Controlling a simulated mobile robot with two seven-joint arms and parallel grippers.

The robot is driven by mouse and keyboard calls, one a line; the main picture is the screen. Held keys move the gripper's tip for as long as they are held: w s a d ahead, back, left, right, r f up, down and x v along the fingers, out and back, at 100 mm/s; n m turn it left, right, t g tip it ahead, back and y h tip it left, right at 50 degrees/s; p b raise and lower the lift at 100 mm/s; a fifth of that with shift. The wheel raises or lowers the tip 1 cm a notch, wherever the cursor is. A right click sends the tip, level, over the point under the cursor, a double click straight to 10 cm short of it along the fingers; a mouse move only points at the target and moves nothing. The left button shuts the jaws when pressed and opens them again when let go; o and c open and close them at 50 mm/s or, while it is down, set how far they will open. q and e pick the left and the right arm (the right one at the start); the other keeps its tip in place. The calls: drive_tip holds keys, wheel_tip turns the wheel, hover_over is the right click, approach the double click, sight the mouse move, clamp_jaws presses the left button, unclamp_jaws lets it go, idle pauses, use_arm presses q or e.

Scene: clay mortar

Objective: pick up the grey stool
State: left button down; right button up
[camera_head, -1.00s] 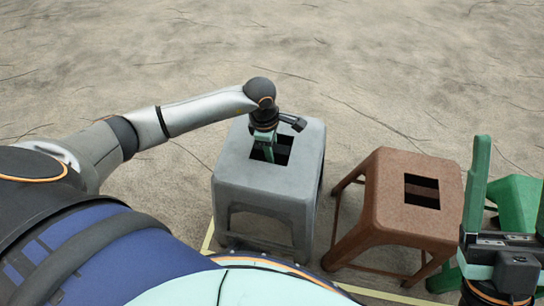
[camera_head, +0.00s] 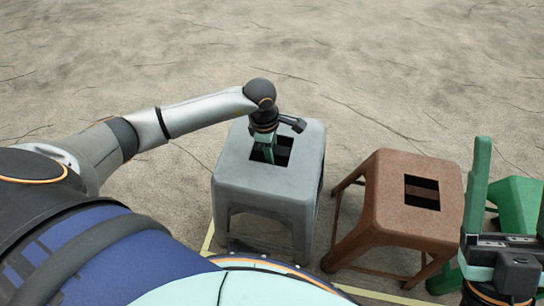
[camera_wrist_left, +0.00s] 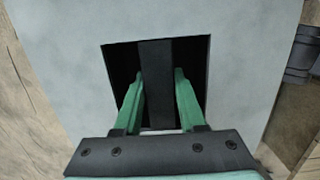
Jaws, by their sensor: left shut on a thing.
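The grey stool (camera_head: 240,180) stands upright on the ground in the middle of the head view. Its seat has a square hole split by a central bar. My left gripper (camera_head: 268,155) points down into this hole. In the left wrist view its two green fingers (camera_wrist_left: 158,105) sit either side of the bar (camera_wrist_left: 157,75) and are shut on it. The grey seat (camera_wrist_left: 235,60) fills most of that view.
A brown stool (camera_head: 385,215) stands just right of the grey one, with a narrow gap between. A green stool (camera_head: 515,192) stands farther right, partly hidden by my right gripper. A yellow line (camera_head: 208,237) runs on the ground. The ground behind the stools is clear.

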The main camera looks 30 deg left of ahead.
wheel_tip(320, 180, up, 4)
drive_tip(key=n+p, duration=0.1)
drive_tip(key=p, duration=0.3)
use_arm(q)
wheel_tip(320, 180, up, 18)
drive_tip(key=p, duration=0.1)
use_arm(e)
drive_tip(key=shift+w+d+f+m+h, duration=0.25)
drive_tip(key=shift+w+f+m+h, duration=0.6)
drive_tip(key=shift+h, duration=0.3)
drive_tip(key=shift+w+d+f+m+h, duration=0.2)
drive_tip(key=shift+w+f+m+h, duration=0.55)
drive_tip(key=shift+f+m+h, duration=0.3)
use_arm(q)
drive_tip(key=shift+w+r, duration=0.1)
use_arm(e)
drive_tip(key=shift+r, duration=0.1)
use_arm(q)
drive_tip(key=shift+r, duration=0.15)
use_arm(e)
drive_tip(key=shift+w, duration=0.1)
